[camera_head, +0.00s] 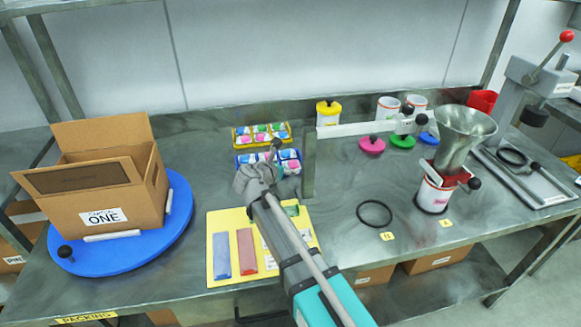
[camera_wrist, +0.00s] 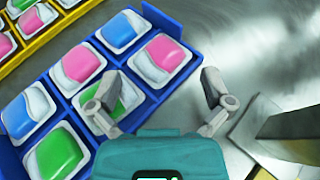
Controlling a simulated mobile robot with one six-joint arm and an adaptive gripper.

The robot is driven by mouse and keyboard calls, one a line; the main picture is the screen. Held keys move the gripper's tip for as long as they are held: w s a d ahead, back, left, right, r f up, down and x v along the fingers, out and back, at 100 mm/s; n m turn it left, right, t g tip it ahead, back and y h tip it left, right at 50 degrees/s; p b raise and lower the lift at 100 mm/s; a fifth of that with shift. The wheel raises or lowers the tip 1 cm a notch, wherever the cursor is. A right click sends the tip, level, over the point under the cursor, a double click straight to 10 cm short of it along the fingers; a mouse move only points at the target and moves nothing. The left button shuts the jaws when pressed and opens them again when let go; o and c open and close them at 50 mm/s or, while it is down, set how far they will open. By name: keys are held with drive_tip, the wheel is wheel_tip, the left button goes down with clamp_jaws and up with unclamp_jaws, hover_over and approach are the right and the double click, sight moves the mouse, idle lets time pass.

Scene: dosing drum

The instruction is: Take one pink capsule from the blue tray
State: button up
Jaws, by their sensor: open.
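The blue tray (camera_wrist: 148,104) holds several white-based capsules with blue, pink and green tops; in the head view its rim (camera_head: 239,169) shows behind my gripper. In the wrist view one pink capsule (camera_wrist: 163,60) lies near the right side of the tray. Another pink capsule (camera_wrist: 80,66) lies to its left. My gripper (camera_wrist: 159,88) is open and empty, its fingers spread over the tray's right edge. The left finger partly covers a green capsule (camera_wrist: 118,97). The right finger is over bare table. In the head view my gripper (camera_head: 262,165) hides part of the tray.
A yellow tray (camera_head: 238,146) of capsules stands just behind the blue one. A grey upright post (camera_head: 309,165) with a white beam stands close on the right. A yellow board (camera_head: 222,216) lies in front. A cardboard box (camera_head: 80,203) on a blue turntable (camera_head: 125,257) is at left.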

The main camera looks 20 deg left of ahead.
drive_tip(key=shift+b+x, duration=0.4)
drive_tip(key=shift+x, duration=1)
drive_tip(key=c, duration=0.8)
